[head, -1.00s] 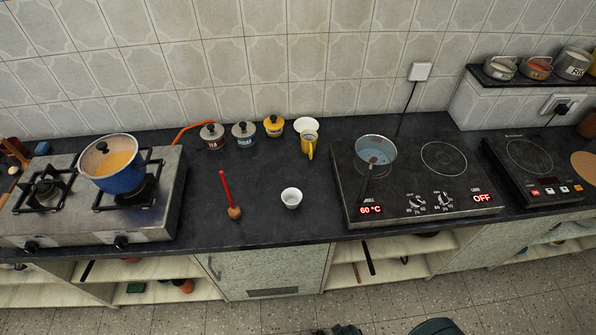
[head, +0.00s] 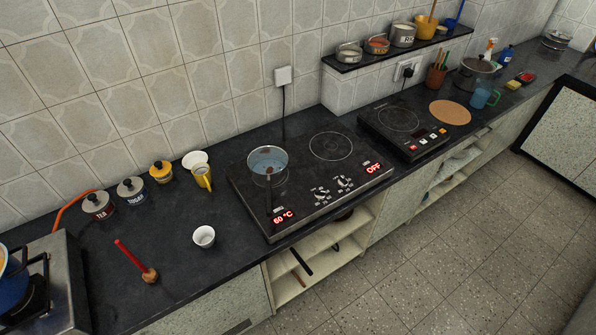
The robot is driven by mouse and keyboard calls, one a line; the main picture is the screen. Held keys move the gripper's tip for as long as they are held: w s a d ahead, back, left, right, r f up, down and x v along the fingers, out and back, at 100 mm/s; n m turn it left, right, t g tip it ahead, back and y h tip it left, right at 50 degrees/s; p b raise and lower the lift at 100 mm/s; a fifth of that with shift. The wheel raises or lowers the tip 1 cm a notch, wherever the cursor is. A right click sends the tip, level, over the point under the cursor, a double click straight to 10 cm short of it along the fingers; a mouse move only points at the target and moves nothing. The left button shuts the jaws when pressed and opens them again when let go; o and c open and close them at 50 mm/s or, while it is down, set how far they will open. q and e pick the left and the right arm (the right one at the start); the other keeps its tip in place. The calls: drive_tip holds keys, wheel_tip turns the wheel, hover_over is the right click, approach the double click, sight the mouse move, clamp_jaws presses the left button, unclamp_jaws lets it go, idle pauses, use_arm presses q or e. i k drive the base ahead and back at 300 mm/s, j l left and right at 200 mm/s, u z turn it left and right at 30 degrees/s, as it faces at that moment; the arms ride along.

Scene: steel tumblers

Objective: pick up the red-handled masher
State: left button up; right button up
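Neither of my grippers shows in this view.
A gas stove (head: 62,285) is at the far left with a blue pot (head: 12,284). A two-plate cooker (head: 300,190) holds a pot (head: 267,162). Open floor (head: 420,255) lies in front.

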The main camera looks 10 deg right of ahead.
sight(150, 276)
drive_tip(key=u, duration=1.35)
drive_tip(key=i+j+z, duration=0.2)
drive_tip(key=j, duration=0.2)
drive_tip(key=j+z, duration=0.25)
drive_tip(key=k+j, duration=0.05)
drive_tip(key=j, duration=0.05)
